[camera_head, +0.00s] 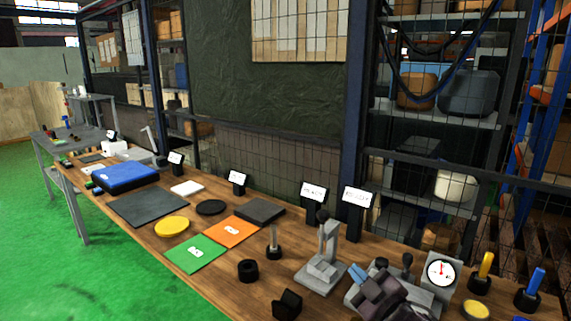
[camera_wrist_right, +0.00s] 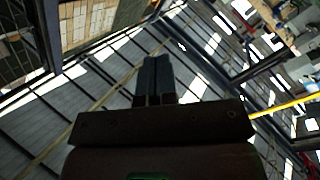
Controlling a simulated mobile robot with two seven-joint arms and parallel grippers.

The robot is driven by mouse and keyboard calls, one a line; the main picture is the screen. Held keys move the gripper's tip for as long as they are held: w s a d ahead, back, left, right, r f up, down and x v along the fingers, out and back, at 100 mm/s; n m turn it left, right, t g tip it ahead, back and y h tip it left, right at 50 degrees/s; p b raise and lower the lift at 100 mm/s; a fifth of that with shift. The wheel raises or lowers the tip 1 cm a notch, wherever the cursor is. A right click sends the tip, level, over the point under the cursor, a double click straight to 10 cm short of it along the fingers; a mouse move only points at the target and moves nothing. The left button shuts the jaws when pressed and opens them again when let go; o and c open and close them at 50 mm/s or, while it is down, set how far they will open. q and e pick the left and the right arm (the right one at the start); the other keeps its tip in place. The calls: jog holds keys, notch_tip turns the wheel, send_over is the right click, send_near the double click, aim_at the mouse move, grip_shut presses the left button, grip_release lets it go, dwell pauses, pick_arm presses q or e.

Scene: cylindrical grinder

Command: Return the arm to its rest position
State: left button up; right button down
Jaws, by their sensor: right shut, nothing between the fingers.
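My right gripper (camera_head: 366,278) shows at the bottom of the head view, right of centre, in front of the bench's right part. In the right wrist view its two dark fingers (camera_wrist_right: 153,78) lie side by side, shut and empty. Behind them that view shows structure and shelving, not the bench top close up. The gripper hides part of the grey device with the dial gauge (camera_head: 441,272). My left gripper is not in view.
The wooden bench (camera_head: 138,226) carries a grey stand (camera_head: 322,268), a green mat (camera_head: 196,254), an orange mat (camera_head: 233,231), a blue case (camera_head: 125,176) and a black ring (camera_head: 248,271). Yellow (camera_head: 484,272) and blue (camera_head: 533,288) handled pieces stand at right. Mesh fencing backs the bench.

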jog(key=s+d+f+m+g+h, duration=0.2)
jog(key=s+d+f+m+h, duration=0.2)
jog(key=s+f, duration=0.8)
jog(key=s+d+f+m+g+h, duration=0.3)
jog(key=s+d+f+m, duration=0.5)
jog(key=s+f, duration=0.5)
jog(key=shift+s+h, duration=0.6)
jog(key=shift+s, duration=0.25)
